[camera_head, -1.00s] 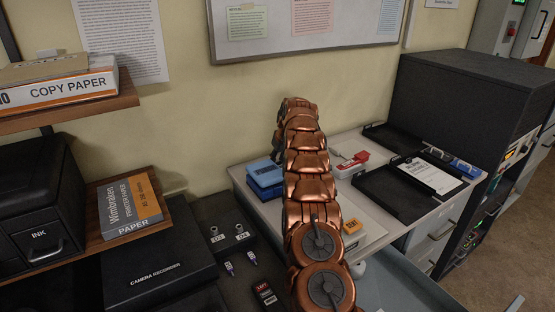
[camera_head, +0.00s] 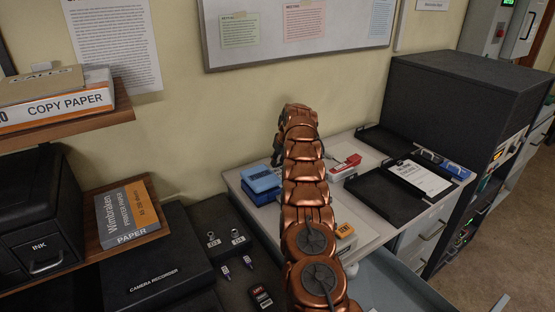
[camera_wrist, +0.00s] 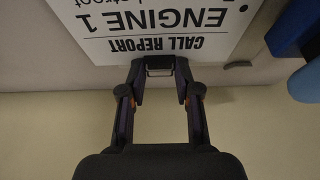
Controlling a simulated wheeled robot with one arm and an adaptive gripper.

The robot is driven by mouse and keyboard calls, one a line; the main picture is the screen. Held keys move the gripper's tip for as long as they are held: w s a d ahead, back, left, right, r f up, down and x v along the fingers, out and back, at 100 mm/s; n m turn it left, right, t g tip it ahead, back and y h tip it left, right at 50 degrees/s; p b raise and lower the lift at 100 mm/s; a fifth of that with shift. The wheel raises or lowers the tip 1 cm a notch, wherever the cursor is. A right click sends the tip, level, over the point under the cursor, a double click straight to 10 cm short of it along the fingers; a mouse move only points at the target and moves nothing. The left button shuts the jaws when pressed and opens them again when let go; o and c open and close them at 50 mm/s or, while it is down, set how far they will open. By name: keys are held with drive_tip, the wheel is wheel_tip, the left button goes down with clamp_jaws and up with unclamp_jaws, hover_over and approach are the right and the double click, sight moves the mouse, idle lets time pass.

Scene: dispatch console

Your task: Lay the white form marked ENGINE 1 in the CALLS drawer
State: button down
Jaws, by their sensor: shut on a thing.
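In the wrist view my gripper (camera_wrist: 160,70) is shut on the edge of a white form (camera_wrist: 100,38), whose upside-down print reads CALL REPORT, ENGINE 1. A pale surface lies behind the form. In the head view my copper arm hides both the gripper and the form. An open pale blue drawer (camera_head: 392,285) shows at the lower right of the arm, partly hidden by it. Its label cannot be read, so I cannot tell whether it is the CALLS drawer.
A dark cabinet (camera_head: 450,95) stands at the right. Blue objects (camera_wrist: 292,30) show in the wrist view.

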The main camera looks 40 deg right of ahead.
drive_tip(key=shift+d+p, duration=0.6)
drive_tip(key=shift+p, duration=0.35)
drive_tip(key=shift+r, duration=0.1)
